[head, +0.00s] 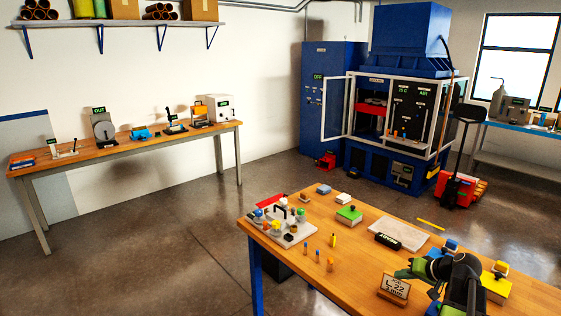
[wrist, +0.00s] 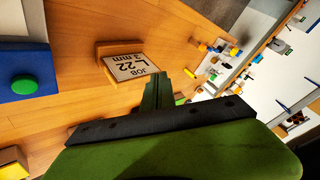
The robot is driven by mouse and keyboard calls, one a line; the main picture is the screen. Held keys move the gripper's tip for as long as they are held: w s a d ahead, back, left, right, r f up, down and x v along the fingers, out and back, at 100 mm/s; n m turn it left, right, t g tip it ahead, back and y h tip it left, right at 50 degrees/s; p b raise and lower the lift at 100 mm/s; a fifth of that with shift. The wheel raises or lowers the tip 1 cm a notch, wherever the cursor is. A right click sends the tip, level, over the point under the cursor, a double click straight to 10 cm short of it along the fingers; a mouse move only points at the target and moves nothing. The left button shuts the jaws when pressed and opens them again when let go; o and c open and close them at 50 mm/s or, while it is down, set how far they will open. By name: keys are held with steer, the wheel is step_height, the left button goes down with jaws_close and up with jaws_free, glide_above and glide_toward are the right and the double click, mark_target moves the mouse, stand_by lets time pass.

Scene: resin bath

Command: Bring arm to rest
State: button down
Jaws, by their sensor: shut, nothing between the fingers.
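My gripper (wrist: 162,90) shows in the wrist view with its two fingers together and nothing between them. In the head view my arm is at the lower right, above the near wooden table (head: 330,285), and the gripper (head: 403,273) points left.
A grey fixture board (head: 290,232) with coloured knobs, a green block (head: 349,215), a black READY display (head: 387,241) and yellow blocks (head: 494,289) stand on the table. A blue block with a green button (wrist: 26,84) is left in the wrist view. A blue machine (head: 400,100) stands behind.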

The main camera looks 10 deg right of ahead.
steer(key=w+a+f+n+g+y, duration=0.1)
steer(key=a+n, duration=0.1)
steer(key=a, duration=0.8)
steer(key=w+a+f+n+g, duration=0.1)
steer(key=w+a+n+g, duration=0.1)
steer(key=a, duration=0.8)
steer(key=w+a+f+n+g+y, duration=0.1)
steer(key=a+f+n, duration=0.1)
steer(key=a, duration=0.8)
steer(key=s+a+f+n+g+h, duration=0.1)
steer(key=s+a+f+g+h, duration=0.2)
steer(key=s+a, duration=0.5)
steer(key=shift+s+d+f+m+g+h, duration=0.1)
steer(key=shift+s+d+m+g+h, duration=0.7)
steer(key=shift+s+d+m+h, duration=0.25)
steer(key=shift+w+d, duration=0.1)
steer(key=shift+d, duration=0.05)
